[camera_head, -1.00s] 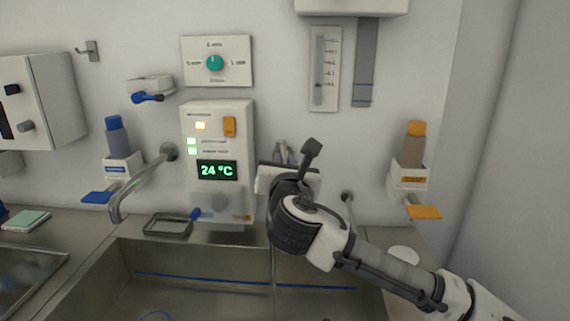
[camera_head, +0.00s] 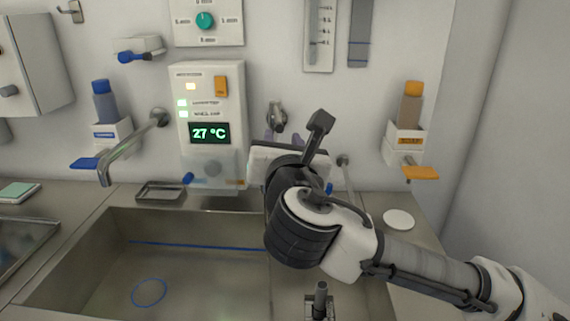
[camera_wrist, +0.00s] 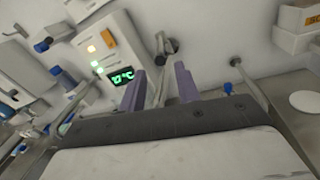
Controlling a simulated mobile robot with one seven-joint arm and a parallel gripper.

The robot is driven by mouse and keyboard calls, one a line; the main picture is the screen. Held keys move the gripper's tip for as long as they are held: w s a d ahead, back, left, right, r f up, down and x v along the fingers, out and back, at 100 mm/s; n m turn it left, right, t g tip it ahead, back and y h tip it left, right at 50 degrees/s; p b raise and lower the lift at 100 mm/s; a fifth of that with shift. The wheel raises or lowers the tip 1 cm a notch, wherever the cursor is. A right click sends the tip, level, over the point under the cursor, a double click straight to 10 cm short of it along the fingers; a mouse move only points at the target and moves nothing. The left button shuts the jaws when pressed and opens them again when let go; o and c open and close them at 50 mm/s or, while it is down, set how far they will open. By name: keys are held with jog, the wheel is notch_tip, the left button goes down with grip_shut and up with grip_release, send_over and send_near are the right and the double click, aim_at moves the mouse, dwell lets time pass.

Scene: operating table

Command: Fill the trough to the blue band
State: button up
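The steel trough (camera_head: 95,262) has a blue band (camera_head: 190,245) along its inner back wall. No water surface can be made out in it. A curved spout (camera_head: 130,150) hangs over its back left. The wall panel (camera_head: 208,85) above has a display (camera_head: 209,133) reading 27 °C. My gripper (camera_head: 282,138) is right of the panel, below a round metal wall fitting (camera_head: 276,115). In the wrist view, my gripper's purple fingers (camera_wrist: 160,70) are apart, with a grey metal lever (camera_wrist: 161,88) visible between them. I cannot tell whether they touch it. My arm hides part of the trough.
A blue ring (camera_head: 150,292) lies on the trough floor; a dark upright post (camera_head: 320,300) stands at the front right.

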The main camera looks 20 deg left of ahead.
jog(key=shift+b+v, duration=1.75)
jog(key=shift+v, duration=0.1)
jog(key=shift+f, duration=0.1)
